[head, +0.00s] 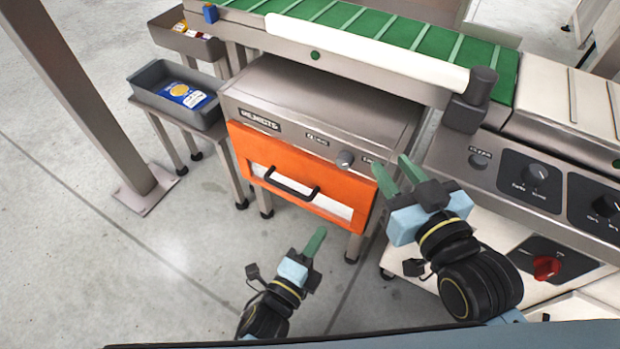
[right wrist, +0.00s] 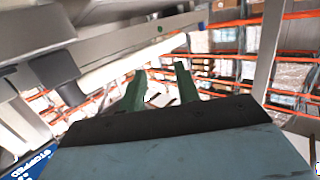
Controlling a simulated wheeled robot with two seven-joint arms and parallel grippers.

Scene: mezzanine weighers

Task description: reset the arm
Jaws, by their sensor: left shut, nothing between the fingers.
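My left gripper (head: 315,242) is at the lower middle of the head view, in front of and below the orange-fronted drawer unit. Its green fingers are closed together with nothing between them. My right gripper (head: 396,176) is further right, near the right edge of the orange front. Its two green fingers stand apart with a gap between them. In the right wrist view the right gripper (right wrist: 160,78) also shows both fingers apart and nothing held between them.
The orange reject drawer (head: 275,160) with a black handle is ahead. A green conveyor (head: 370,28) runs behind it. A control panel (head: 530,180) with knobs is at right. A grey tray (head: 150,88) holds a blue packet (head: 185,95). A post (head: 85,90) stands left; floor there is clear.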

